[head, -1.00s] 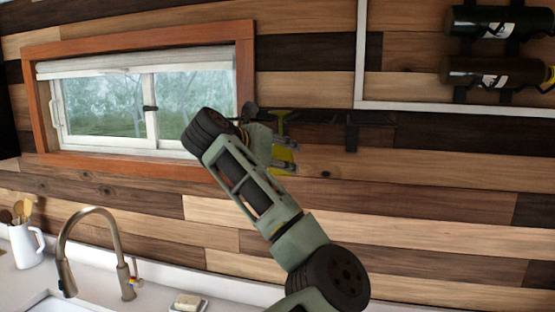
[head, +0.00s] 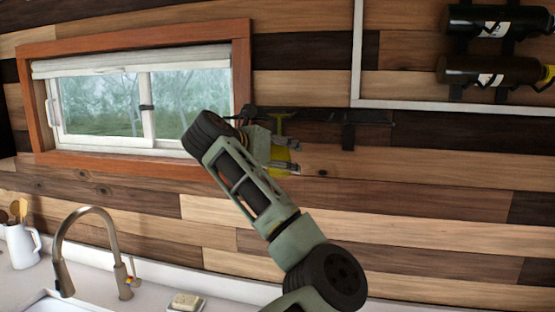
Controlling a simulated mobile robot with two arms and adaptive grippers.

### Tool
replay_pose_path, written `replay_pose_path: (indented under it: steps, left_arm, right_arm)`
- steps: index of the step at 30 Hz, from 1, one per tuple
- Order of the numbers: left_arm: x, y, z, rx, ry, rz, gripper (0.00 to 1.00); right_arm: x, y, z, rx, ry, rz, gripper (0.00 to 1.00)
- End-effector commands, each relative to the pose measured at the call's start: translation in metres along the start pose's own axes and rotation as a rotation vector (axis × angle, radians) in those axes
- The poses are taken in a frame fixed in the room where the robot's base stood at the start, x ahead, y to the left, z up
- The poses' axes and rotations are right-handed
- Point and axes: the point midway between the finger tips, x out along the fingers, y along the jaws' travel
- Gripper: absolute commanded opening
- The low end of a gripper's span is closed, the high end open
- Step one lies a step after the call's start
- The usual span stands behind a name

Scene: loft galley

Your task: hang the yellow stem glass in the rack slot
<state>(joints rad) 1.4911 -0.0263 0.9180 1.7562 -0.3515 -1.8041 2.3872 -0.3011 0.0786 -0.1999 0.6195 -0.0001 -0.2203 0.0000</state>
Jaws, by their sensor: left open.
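The yellow stem glass (head: 281,127) is upside down, its foot up at the level of the dark rack (head: 375,118) on the plank wall. Its stem points down and its bowl is partly hidden behind my left gripper's fingers. The foot appears to be at the rack's rails, but I cannot tell exactly how it sits in the slot. My left gripper (head: 287,154) is open, with its fingers at the bowl, one higher and one lower. I cannot tell whether they touch the glass. My right gripper is out of view.
A wood-framed window (head: 140,100) is left of the rack. A white-framed bottle holder (head: 357,60) with dark bottles (head: 490,72) is at the upper right. Below are a tap (head: 62,265), a white jug (head: 22,247) and a soap dish (head: 186,302).

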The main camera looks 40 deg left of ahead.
Motion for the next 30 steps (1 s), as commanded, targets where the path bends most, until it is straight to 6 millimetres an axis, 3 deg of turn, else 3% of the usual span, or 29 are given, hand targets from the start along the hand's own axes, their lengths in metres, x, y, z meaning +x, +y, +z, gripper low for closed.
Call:
replay_pose_path:
  steps: [7,11,21,30]
  left_arm:
    - [-0.001,0.0,0.0,0.0,0.001,0.0,0.67]
    - [-0.011,0.0,0.001,0.0,-0.001,0.001,0.67]
    - [-0.078,-0.001,0.004,-0.004,-0.01,-0.002,0.67]
    - [-0.112,0.0,0.001,-0.003,-0.005,-0.001,0.67]
  right_arm:
    - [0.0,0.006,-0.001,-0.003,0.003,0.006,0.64]
    - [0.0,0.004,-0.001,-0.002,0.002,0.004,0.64]
    - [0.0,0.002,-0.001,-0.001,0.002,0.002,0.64]
    - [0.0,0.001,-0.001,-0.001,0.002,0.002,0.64]
